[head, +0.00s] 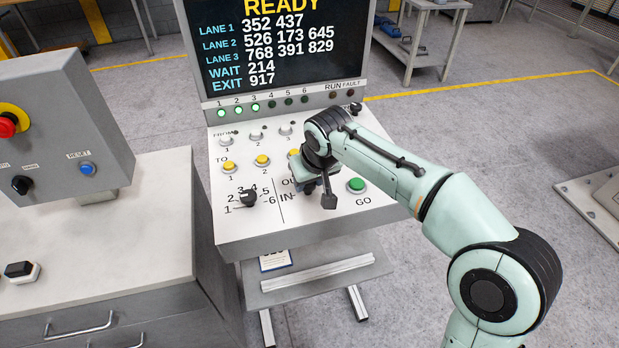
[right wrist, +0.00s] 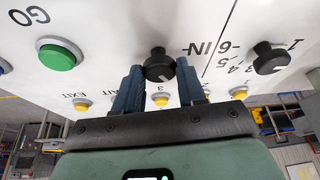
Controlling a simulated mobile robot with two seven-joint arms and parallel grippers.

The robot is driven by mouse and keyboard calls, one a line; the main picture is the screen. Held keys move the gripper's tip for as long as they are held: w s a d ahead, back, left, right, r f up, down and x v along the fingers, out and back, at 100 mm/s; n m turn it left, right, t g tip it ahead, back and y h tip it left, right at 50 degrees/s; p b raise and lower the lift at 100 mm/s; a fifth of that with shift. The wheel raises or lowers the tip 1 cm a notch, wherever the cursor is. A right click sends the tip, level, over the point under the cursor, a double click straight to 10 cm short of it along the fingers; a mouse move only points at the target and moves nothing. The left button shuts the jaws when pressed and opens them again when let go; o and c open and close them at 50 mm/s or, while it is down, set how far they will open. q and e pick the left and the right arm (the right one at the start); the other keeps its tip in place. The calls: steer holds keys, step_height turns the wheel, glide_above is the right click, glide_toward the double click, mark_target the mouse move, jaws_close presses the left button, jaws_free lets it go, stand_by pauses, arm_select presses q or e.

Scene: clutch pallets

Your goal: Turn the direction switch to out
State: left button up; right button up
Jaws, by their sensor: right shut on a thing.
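The direction switch is a black round knob (right wrist: 158,63) on the white panel (head: 235,222). In the right wrist view it sits between the two fingers of my right gripper (right wrist: 160,88), which is shut on it. A short white mark shows on the knob's lower right side in that view. The IN label is beside the knob; OUT is partly covered in the head view and not readable in the right wrist view. My left gripper is not in view.
A green GO button (head: 356,185) is close right of my gripper. The numbered selector knob (head: 248,198) is to its left. Yellow TO buttons (head: 262,160) lie behind. The screen (head: 275,45) reads READY. A grey control box (head: 60,120) stands left.

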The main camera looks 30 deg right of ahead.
stand_by(0.3)
steer(key=shift+f, duration=0.1)
steer(key=o, duration=1)
steer(key=shift+o, duration=0.2)
steer(key=p+v, duration=0.2)
steer(key=v, duration=1.1)
steer(key=shift+r, duration=0.25)
steer(key=shift+a, duration=0.15)
